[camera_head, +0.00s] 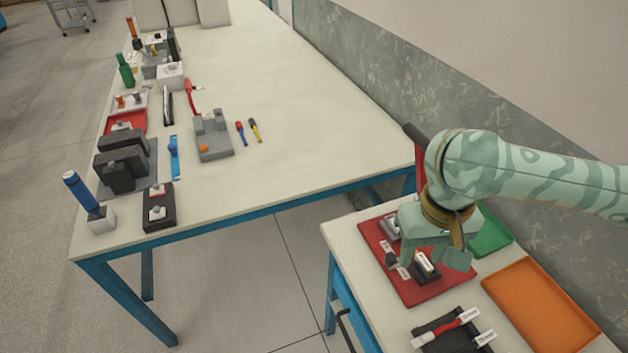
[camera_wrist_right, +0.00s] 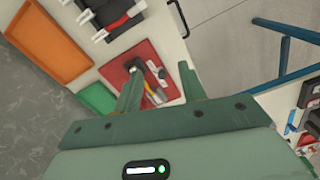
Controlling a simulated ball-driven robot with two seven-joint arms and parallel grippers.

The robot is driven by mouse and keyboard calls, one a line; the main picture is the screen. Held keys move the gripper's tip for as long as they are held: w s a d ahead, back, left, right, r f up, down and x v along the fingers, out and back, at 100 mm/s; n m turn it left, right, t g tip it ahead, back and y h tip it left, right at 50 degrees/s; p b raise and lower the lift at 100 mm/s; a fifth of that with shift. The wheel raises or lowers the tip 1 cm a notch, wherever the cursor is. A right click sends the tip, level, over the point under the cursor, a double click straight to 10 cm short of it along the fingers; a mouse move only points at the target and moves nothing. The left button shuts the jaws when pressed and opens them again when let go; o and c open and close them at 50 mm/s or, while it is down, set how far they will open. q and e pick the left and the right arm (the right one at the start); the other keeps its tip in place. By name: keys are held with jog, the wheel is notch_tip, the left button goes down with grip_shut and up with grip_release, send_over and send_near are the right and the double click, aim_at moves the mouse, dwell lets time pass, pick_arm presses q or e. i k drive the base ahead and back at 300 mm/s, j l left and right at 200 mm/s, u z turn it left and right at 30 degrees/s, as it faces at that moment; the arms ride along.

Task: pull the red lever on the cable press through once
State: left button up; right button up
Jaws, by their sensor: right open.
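The red lever with a black grip (camera_head: 415,136) stands up at the far side of the small table, partly hidden behind my right arm. Its foot is hidden, so I cannot see how it joins the red base plate (camera_head: 418,293), which seems to belong to the cable press. The plate also shows in the right wrist view (camera_wrist_right: 117,73). My right gripper (camera_head: 425,262) points down over the plate, open, with small dark and pale parts between and near its fingers (camera_wrist_right: 158,82). It is not around the lever's grip. My left gripper is out of view.
A green tray (camera_head: 491,232) and an orange tray (camera_head: 541,306) lie right of the plate. A black holder with a red cable (camera_head: 446,329) is in front. The large table (camera_head: 310,120) holds a grey block unit (camera_head: 213,140) and other parts; its right half is clear.

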aim_at(421, 141)
jog(key=i+j, duration=0.65)
jog(key=j, duration=0.15)
jog(key=k, duration=0.5)
